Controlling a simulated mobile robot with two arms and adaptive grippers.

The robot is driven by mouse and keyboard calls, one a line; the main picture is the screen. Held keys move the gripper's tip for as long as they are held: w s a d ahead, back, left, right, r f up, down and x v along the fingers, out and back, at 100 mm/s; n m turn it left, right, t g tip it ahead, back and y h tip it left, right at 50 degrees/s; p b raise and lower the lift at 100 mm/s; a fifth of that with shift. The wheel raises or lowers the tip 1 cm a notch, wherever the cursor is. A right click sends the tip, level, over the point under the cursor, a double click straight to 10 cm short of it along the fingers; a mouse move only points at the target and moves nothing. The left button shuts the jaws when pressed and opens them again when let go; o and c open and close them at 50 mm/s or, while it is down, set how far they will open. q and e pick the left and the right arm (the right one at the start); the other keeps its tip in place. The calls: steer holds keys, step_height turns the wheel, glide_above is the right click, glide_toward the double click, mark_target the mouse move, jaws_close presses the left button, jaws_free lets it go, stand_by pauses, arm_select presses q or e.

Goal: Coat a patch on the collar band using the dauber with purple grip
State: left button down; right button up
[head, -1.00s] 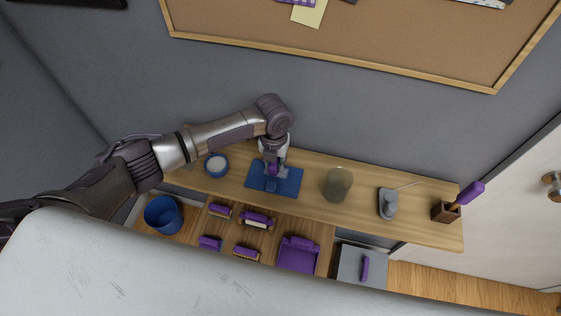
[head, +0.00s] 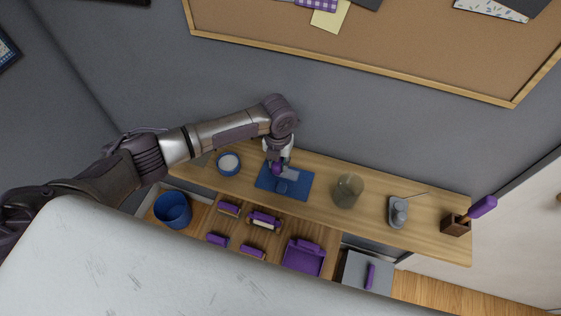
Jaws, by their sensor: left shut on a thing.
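My left gripper (head: 277,160) reaches down over the blue mat (head: 299,191) on the wooden shelf top. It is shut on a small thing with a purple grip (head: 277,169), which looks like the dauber. The dauber's tip is too small and too hidden to tell whether it touches anything. A grey-blue piece (head: 291,174) lies on the mat beside the gripper; it may be the collar band, partly covered. A blue-rimmed bowl with white contents (head: 229,163) stands left of the mat. My right gripper is not in view.
Right of the mat stand a glass jar (head: 348,190), a grey stand (head: 398,211) and a wooden holder (head: 455,226) with a purple-handled tool (head: 482,207). Below are a blue bin (head: 173,210), purple rolls and a purple tray (head: 303,257). A corkboard (head: 400,45) hangs behind.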

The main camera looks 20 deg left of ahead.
arm_select(q)
steer(key=shift+d, duration=0.1)
stand_by(0.4)
steer(key=shift+d, duration=0.15)
steer(key=shift+d, duration=1.4)
steer(key=shift+d, duration=1.1)
